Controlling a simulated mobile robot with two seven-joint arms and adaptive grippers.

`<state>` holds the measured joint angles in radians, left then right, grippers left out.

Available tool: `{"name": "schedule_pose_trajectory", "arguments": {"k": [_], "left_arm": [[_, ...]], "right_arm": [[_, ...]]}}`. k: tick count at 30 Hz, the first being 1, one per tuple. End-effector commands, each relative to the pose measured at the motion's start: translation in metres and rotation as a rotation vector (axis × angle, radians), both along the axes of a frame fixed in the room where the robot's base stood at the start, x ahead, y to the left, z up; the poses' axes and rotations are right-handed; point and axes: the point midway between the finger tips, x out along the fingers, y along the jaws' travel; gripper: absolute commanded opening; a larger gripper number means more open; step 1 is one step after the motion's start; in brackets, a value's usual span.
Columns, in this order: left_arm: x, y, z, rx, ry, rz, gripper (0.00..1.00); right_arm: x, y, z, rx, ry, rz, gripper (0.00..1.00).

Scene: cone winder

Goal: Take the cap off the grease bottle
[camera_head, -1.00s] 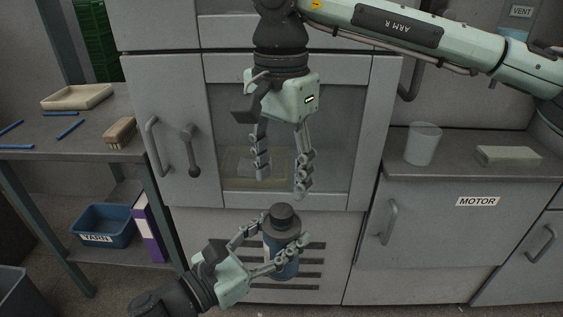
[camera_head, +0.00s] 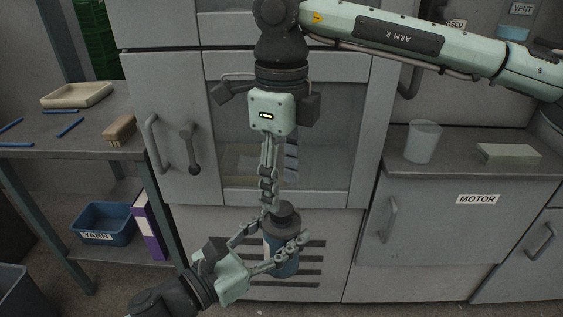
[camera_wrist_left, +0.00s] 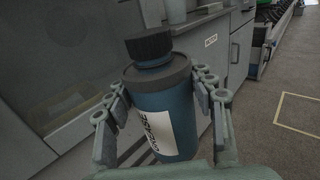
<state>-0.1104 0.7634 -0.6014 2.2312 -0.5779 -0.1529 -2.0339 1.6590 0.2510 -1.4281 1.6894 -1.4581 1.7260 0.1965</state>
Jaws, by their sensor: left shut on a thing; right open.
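The grease bottle (camera_head: 284,265) is blue with a dark grey shoulder and stands roughly upright in front of the cabinet, held in the air. Its dark ribbed cap (camera_head: 286,215) sits on top. My left gripper (camera_head: 282,236) is shut around the bottle's body. The left wrist view shows the bottle (camera_wrist_left: 150,95) between the fingers, with a white label and the cap (camera_wrist_left: 150,46) on its neck. My right gripper (camera_head: 279,192) is open and points down just above the cap. One finger comes down close to the cap's left side; I cannot tell whether it touches.
The cabinet (camera_head: 180,95) with a window and handles stands behind. A bench at left holds a wooden brush (camera_head: 120,130), a shallow tray (camera_head: 76,95) and blue sticks. A blue yarn bin (camera_head: 105,224) is below. The right counter carries a clear cup (camera_head: 423,142) and a pale block (camera_head: 508,153).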

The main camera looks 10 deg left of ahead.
Motion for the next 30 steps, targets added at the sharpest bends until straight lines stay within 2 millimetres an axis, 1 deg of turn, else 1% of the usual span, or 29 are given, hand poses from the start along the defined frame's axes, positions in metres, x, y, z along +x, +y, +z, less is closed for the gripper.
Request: {"name": "schedule_pose_trajectory", "arguments": {"k": [1,3,6,9,13,19,20,30], "left_arm": [[0.000,0.000,0.001,-0.001,-0.002,-0.001,0.00],[0.000,0.000,0.001,-0.001,-0.002,-0.001,0.00],[0.000,0.000,0.001,-0.001,-0.002,-0.001,0.00],[0.000,0.000,0.001,-0.001,-0.002,-0.001,0.00],[0.000,0.000,0.001,-0.001,-0.002,-0.001,0.00],[0.000,0.000,0.001,-0.001,-0.002,-0.001,0.00],[0.000,0.000,0.001,-0.001,-0.002,0.000,0.00],[0.000,0.000,0.001,-0.001,-0.002,0.000,0.00]], "right_arm": [[-0.001,0.000,-0.009,-0.001,0.003,0.000,0.52],[-0.001,0.000,-0.019,-0.002,0.002,0.001,0.52],[-0.001,0.000,-0.032,0.000,0.002,0.001,0.52],[-0.001,0.000,-0.039,-0.001,0.000,0.002,0.52],[-0.001,0.000,-0.043,0.001,0.000,0.003,0.52],[0.000,0.000,-0.044,0.001,0.000,0.003,0.52],[0.000,0.000,-0.044,0.000,0.000,0.003,0.51],[0.000,0.000,-0.044,0.000,0.000,0.003,0.09]]}}
